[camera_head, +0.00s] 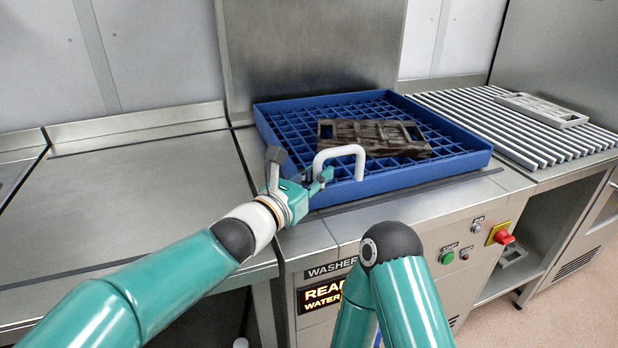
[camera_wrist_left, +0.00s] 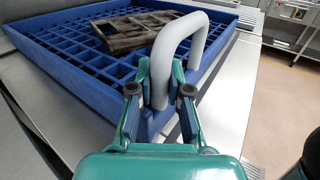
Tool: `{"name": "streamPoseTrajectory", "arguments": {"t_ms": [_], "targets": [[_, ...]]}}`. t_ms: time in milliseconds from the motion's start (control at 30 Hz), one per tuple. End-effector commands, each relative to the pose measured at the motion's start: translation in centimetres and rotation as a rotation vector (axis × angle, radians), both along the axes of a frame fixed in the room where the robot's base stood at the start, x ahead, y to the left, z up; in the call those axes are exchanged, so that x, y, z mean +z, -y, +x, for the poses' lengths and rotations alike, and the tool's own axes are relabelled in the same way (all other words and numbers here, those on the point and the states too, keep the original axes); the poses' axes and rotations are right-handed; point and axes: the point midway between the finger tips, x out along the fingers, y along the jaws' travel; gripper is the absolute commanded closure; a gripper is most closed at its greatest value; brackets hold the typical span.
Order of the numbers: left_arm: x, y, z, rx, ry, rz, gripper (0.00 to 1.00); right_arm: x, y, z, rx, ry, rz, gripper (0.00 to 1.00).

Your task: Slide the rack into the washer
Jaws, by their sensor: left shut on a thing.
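The blue rack (camera_head: 410,181) sits on the steel top of the washer (camera_head: 395,218), in front of an upright steel panel. A dark brown mould (camera_head: 355,134) lies in the rack; it also shows in the left wrist view (camera_wrist_left: 128,31). The rack has a pale handle (camera_head: 358,152) on its front wall. My left gripper (camera_head: 303,181) is shut on one leg of this handle, seen close in the left wrist view (camera_wrist_left: 159,98). My right arm shows only in part, and its gripper is out of view.
A clear steel counter (camera_head: 130,200) lies to the left. A slatted bench (camera_head: 500,125) with a grey mould (camera_head: 543,108) stands to the right. The washer front carries a lit display (camera_head: 322,296), a green button (camera_head: 447,258) and a red knob (camera_head: 503,237).

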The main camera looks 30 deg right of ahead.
Motion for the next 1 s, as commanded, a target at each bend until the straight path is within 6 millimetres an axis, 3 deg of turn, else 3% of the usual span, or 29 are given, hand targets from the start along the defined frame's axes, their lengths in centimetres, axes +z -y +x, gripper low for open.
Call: {"name": "streamPoseTrajectory", "arguments": {"t_ms": [33,167,633,767,1000], "targets": [[0.5,0.0,0.1,0.003,0.003,-0.010,0.78,0.0,0.0,0.0,0.000,0.000,0.000,0.35],[0.4,0.0,0.1,0.002,0.003,-0.007,0.57,0.0,0.0,0.0,0.000,0.000,0.000,0.35],[0.3,-0.9,-0.3,0.000,0.004,-0.005,0.57,0.1,0.0,0.0,0.000,0.000,0.000,0.35],[0.3,-2.4,-0.9,0.001,0.004,-0.004,0.57,0.1,0.0,0.0,0.000,0.000,0.000,0.35],[0.3,-6.8,-2.8,0.004,0.003,-0.005,0.57,0.1,0.0,0.0,0.000,0.000,0.000,0.35]]}}
